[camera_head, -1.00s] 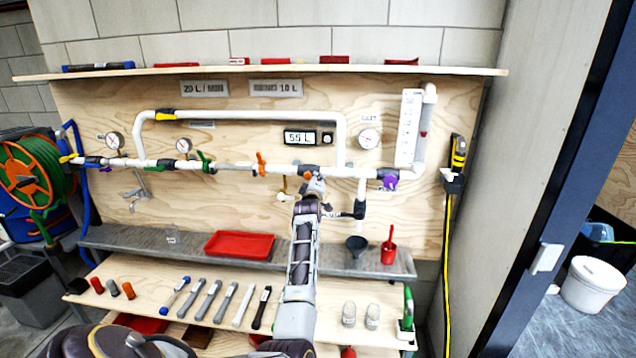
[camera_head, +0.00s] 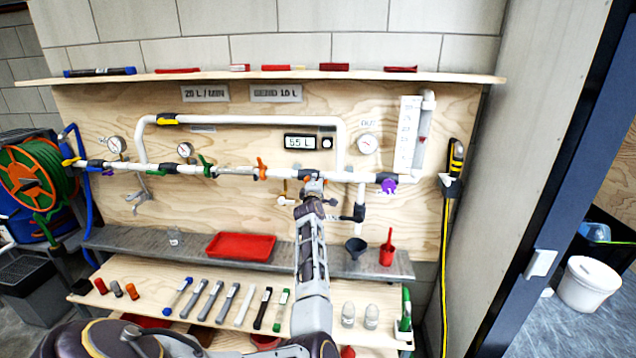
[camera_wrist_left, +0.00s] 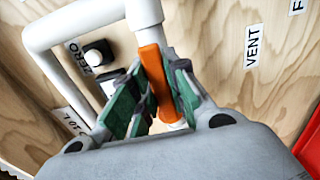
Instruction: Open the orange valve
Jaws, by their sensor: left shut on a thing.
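My left gripper (camera_head: 313,186) is at the white pipe, below the display, with its arm coming up from below. In the left wrist view, its green-padded fingers (camera_wrist_left: 158,88) are shut on an orange valve handle (camera_wrist_left: 153,68), one finger on each side. The handle lies close along a white pipe (camera_wrist_left: 144,14). In the head view my gripper mostly hides this handle. A separate orange handle (camera_head: 261,168) stands on the pipe to the left, apart from the gripper. My right gripper is not in view.
The display (camera_head: 300,142) reads 55 L; a dark button (camera_wrist_left: 97,52) marked ZERO is near the fingers. A purple handle (camera_head: 389,186) is to the right and a green one (camera_head: 207,166) to the left. A red tray (camera_head: 241,246) and funnel (camera_head: 356,247) are below.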

